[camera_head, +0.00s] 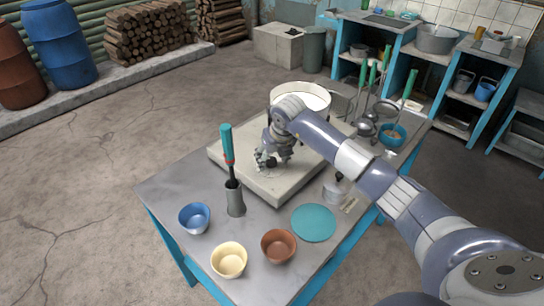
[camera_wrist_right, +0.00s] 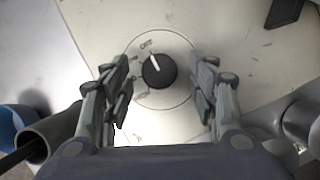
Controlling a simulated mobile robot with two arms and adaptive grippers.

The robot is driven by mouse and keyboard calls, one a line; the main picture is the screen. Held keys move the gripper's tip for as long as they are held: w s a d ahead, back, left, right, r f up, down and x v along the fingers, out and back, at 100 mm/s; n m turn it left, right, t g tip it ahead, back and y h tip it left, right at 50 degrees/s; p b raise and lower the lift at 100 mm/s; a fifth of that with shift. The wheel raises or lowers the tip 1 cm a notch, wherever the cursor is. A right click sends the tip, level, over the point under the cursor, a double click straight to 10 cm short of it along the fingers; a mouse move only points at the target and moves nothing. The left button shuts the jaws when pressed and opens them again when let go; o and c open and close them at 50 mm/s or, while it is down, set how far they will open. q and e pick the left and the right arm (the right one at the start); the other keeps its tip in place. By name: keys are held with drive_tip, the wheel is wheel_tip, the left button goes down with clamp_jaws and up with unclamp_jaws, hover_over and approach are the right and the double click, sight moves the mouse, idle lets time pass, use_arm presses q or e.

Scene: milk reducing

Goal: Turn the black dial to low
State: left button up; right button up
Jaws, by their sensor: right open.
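The black dial (camera_wrist_right: 159,71) shows in the right wrist view, set in a pale round plate on the front of the cream stove (camera_wrist_right: 225,75). Its white pointer line aims up and slightly left, towards a small printed label that I cannot read surely. My right gripper (camera_wrist_right: 160,95) is open, with one finger on each side of the dial and gaps between them. In the head view my right gripper (camera_head: 268,160) is above the front of the stove (camera_head: 290,188) and hides the dial. My left gripper is not in view.
A white pot (camera_head: 318,92) is at the stove's back. A metal holder (camera_head: 235,202) with a teal-handled tool stands close to the left. Blue (camera_head: 194,218), cream (camera_head: 229,261) and brown (camera_head: 278,247) bowls and a teal disc (camera_head: 313,223) lie in front. Ladles hang at the right.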

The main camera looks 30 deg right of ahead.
drive_tip(key=shift+f, duration=0.2)
drive_tip(key=shift+w, duration=0.1)
drive_tip(key=c, duration=1.1)
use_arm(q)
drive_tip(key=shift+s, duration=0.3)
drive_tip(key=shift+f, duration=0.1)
